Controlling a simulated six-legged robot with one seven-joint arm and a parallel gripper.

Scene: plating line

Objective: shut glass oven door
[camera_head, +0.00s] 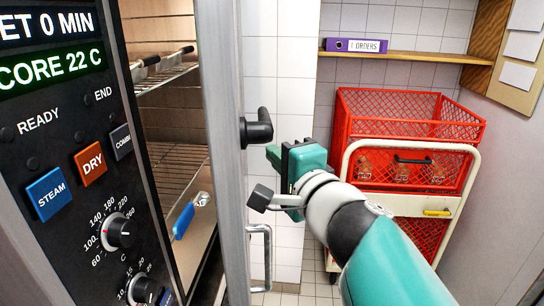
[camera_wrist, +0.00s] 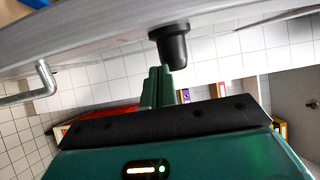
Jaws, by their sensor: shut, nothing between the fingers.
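The glass oven door stands open and shows nearly edge-on as a tall grey frame (camera_head: 222,150) in the head view. Its black handle knob (camera_head: 257,128) sticks out to the right, and a metal bar handle (camera_head: 262,258) is lower down. My gripper (camera_head: 272,155) is shut and empty, just right of and below the knob, apparently apart from it. In the wrist view the door frame (camera_wrist: 90,40) crosses the top, with the knob (camera_wrist: 172,45) just beyond my shut fingertips (camera_wrist: 163,72). The oven interior (camera_head: 175,130) is open to the left of the door.
The oven control panel (camera_head: 85,150) fills the left side. Wire racks (camera_head: 165,75) are inside, and a blue-handled item (camera_head: 184,220) is low by the opening. A red crate (camera_head: 410,120) on a white trolley (camera_head: 400,205) stands to the right, below a wooden shelf (camera_head: 400,55).

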